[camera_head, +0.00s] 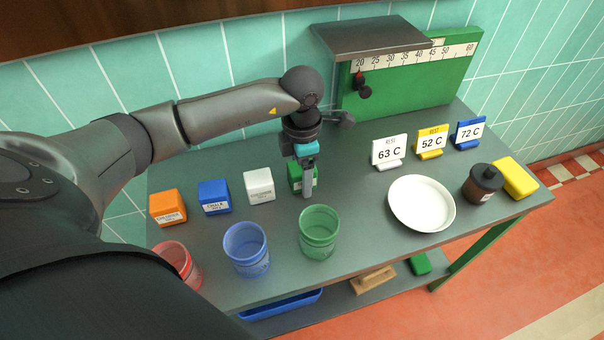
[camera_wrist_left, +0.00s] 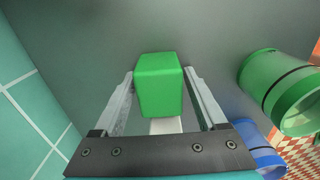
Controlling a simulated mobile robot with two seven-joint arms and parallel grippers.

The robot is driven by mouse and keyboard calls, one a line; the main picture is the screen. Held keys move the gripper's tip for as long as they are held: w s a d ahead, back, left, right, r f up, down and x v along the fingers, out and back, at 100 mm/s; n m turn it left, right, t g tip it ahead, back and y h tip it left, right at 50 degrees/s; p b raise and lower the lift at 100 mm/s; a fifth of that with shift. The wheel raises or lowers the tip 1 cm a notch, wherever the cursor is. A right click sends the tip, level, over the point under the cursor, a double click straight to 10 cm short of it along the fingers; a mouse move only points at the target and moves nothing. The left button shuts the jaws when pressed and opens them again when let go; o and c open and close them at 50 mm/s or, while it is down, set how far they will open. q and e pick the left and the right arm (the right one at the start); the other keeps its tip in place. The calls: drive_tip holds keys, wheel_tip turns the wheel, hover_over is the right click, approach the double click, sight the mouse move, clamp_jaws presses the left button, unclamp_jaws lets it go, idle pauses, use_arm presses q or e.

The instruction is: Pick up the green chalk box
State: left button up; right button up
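The green chalk box (camera_head: 293,176) stands on the grey-green table at the right end of a row of small boxes, partly hidden behind my left gripper (camera_head: 306,184). In the left wrist view the green box (camera_wrist_left: 158,85) lies between the two fingers of my left gripper (camera_wrist_left: 160,75), with a white label patch at its near side. The fingers are apart, one on each side, with narrow gaps visible beside the box. The box appears to rest on the table. My right gripper is not in view.
White (camera_head: 259,186), blue (camera_head: 214,197) and orange (camera_head: 168,207) boxes stand to the left. Green (camera_head: 319,232), blue (camera_head: 246,250) and red (camera_head: 178,265) cups stand in front. A white plate (camera_head: 421,204) lies right; a green scale board (camera_head: 410,85) stands behind.

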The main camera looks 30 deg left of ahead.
use_arm(q)
clamp_jaws()
idle(0.4)
drive_tip(key=shift+r, duration=0.15)
drive_tip(key=shift+r, duration=0.2)
wheel_tip(320, 180, up, 9)
drive_tip(key=p, duration=0.3)
drive_tip(key=shift+f, duration=0.1)
wheel_tip(320, 180, up, 11)
drive_tip(key=p, duration=0.2)
drive_tip(key=shift+f, duration=0.2)
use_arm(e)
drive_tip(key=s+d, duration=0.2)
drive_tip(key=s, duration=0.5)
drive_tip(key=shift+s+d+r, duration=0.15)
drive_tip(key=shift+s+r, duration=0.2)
